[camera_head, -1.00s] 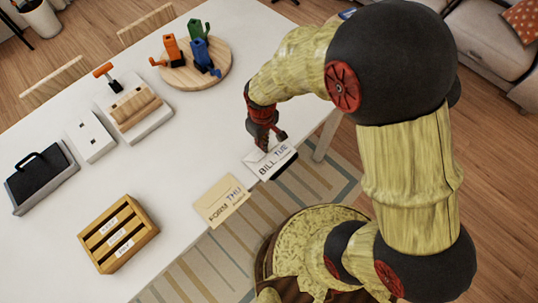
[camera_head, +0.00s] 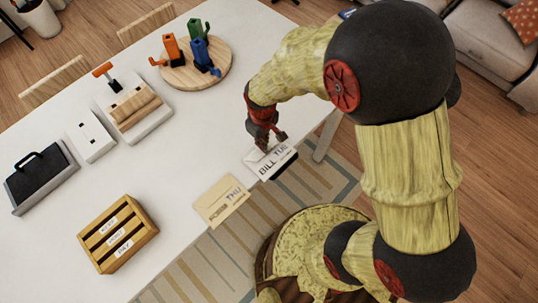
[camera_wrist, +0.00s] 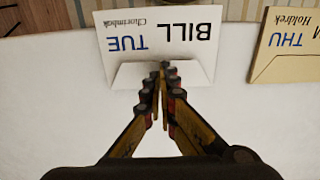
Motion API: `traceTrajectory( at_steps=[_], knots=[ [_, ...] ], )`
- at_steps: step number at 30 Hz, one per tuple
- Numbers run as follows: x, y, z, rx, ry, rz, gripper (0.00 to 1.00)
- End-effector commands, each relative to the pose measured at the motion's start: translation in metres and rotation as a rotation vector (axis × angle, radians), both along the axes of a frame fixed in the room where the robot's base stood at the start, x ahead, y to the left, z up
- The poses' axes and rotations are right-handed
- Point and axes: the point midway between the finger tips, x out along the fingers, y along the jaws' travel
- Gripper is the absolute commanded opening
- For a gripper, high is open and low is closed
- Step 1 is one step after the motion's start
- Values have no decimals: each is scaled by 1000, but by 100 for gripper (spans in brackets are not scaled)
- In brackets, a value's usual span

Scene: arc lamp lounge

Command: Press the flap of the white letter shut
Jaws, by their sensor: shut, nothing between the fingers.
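The white letter (camera_head: 283,163), marked BILL and TUE, lies at the table's near edge. It also shows in the wrist view (camera_wrist: 123,25), where its text is upside down. Its pale flap (camera_wrist: 135,75) is folded over towards the text; I cannot tell whether it lies fully flat. My gripper (camera_head: 265,149) points down over the flap side of the letter. Its fingertips are together in the wrist view (camera_wrist: 164,68), empty, at the middle of the flap's edge. They hide part of the flap, and contact is hard to judge.
A tan letter (camera_head: 222,202) marked THU lies to the left along the edge.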

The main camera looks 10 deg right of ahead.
Motion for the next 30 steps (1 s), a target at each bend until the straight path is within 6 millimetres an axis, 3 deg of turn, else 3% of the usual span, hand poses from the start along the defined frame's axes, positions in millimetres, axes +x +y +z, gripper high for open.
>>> traceTrajectory(
  at_steps=[30],
  knots=[
    [0, 0, -15, 0, 0, 0, 0]
  ],
)
